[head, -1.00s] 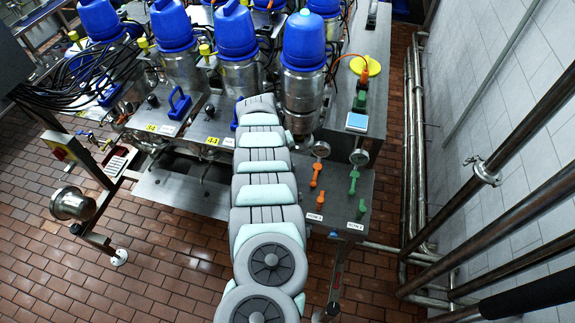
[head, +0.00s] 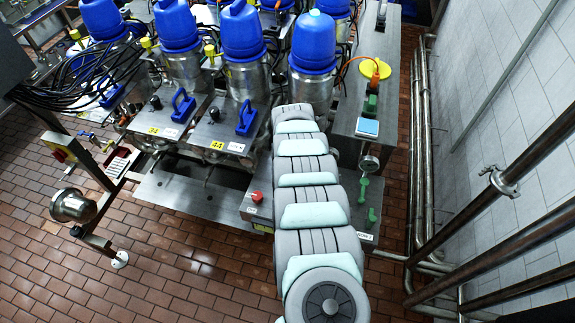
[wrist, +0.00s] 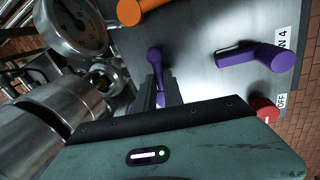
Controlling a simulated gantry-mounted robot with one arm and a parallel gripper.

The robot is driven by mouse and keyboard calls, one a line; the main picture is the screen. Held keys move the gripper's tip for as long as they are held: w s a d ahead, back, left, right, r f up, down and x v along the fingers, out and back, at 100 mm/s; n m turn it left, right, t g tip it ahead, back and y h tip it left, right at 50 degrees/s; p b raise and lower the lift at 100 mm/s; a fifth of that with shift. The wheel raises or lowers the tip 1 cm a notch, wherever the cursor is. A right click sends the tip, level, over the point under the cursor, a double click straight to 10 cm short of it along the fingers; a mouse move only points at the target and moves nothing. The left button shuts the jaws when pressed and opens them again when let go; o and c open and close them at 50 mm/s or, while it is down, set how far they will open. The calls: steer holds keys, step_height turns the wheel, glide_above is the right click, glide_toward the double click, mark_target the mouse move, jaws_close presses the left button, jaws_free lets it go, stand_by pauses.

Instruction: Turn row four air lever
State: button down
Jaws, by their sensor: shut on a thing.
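In the wrist view, a purple lever (wrist: 155,57) stands out from a grey metal panel (wrist: 200,68). My gripper (wrist: 160,88) is shut on its lower end, with one dark finger on each side. A second purple lever (wrist: 255,57) lies to the right beside a label (wrist: 284,40) that reads in part "N 4". In the head view, my arm covers the left part of the lever panel, so my gripper and the purple levers are hidden there.
An orange lever (wrist: 140,9), a red knob (wrist: 263,105) by an "OFF" label and a pressure gauge (wrist: 80,25) are close by. In the head view, green levers (head: 362,187) stand right of my arm, and blue-capped steel valves (head: 313,45) stand behind it.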

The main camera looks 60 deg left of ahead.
steer(key=shift+w+a+n+b, duration=0.15)
steer(key=shift+n+b, duration=0.25)
steer(key=shift+n, duration=0.1)
stand_by(0.3)
steer(key=c, duration=1.5)
jaws_free()
steer(key=shift+o, duration=0.2)
steer(key=shift+r, duration=0.1)
